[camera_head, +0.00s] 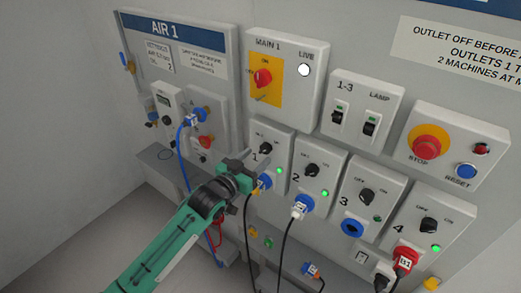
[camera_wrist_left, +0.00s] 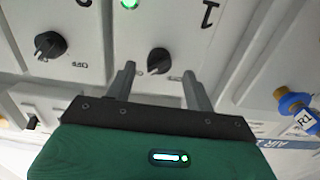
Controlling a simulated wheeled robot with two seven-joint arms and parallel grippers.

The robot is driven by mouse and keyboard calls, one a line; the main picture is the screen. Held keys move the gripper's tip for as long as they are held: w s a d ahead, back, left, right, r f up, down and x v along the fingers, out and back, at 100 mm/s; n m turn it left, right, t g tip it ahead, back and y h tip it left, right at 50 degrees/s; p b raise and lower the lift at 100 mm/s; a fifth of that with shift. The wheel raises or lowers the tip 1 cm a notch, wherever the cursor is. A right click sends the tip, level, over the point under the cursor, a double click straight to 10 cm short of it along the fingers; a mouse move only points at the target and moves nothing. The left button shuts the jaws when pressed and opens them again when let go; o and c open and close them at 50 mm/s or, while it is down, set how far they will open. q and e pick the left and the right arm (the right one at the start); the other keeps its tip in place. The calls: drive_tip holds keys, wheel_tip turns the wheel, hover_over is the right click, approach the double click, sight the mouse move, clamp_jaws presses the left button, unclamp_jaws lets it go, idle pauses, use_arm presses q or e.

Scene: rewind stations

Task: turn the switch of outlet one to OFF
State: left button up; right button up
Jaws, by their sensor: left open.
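Outlet one's box (camera_head: 278,140) is on the panel, with a black rotary switch (camera_head: 267,148), a lit green lamp (camera_head: 281,171) and a blue plug (camera_head: 264,181) below. The wrist view shows this switch (camera_wrist_left: 158,62) upside down, with the lit lamp (camera_wrist_left: 128,3) and the number 1. My left gripper (camera_head: 243,164) is at the left side of outlet one. Its open fingers (camera_wrist_left: 158,71) show on either side of the switch in the wrist view; I cannot tell whether they touch it. The switch's exact pointing is too small to read. My right gripper is not in view.
Outlet two (camera_head: 311,170), outlet three (camera_head: 366,196) and outlet four (camera_head: 429,224) line up to the right. The MAIN 1 switch (camera_head: 262,78) is above. The AIR 1 fittings (camera_head: 199,115) and a blue hose are to the left. Black cables hang below the outlets.

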sight(262, 152)
use_arm(q)
drive_tip(key=shift+x, duration=1.1)
drive_tip(key=shift+w+d+p, duration=0.3)
drive_tip(key=shift+w, duration=0.05)
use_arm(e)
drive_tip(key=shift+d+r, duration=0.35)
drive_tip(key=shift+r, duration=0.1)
use_arm(q)
drive_tip(key=c, duration=1)
